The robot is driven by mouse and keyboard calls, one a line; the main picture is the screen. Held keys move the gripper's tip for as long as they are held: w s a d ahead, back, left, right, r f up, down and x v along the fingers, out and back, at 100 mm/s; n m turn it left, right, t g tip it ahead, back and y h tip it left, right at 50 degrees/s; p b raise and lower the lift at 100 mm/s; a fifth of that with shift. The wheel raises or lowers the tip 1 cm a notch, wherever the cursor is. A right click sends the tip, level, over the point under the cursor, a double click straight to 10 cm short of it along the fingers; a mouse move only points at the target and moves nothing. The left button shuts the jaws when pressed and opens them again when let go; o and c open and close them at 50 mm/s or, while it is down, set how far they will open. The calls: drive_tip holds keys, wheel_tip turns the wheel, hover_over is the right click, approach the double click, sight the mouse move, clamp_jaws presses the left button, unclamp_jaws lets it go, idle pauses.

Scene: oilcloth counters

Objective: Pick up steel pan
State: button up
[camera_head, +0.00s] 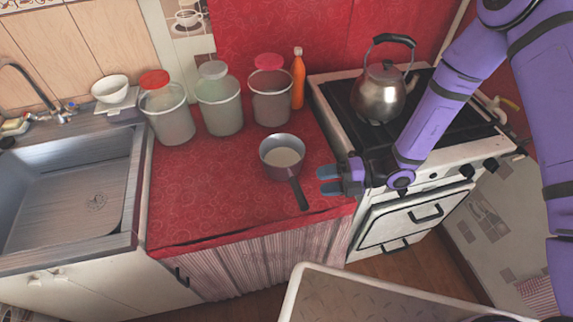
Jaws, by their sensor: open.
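The steel pan (283,156) stands upright on the red oilcloth counter (215,190), right of the counter's middle. Its inside looks pale, and its dark handle (299,192) points toward the front edge and slightly right. My gripper (324,180) is just right of the pan and its handle, near the counter's right edge by the stove. Its bluish-grey fingers point left toward the handle. It is open and empty, apart from the pan in this view.
Several lidded canisters (219,100) and an orange bottle (298,80) stand behind the pan. A kettle (379,95) is on the stove (440,148) at right. A sink (70,195) lies at left. The counter left of the pan is clear.

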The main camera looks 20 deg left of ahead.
sight(290, 176)
drive_tip(key=x, duration=1)
drive_tip(key=shift+d+f, duration=0.15)
drive_tip(key=shift+f, duration=0.1)
clamp_jaws()
drive_tip(key=shift+r, duration=0.1)
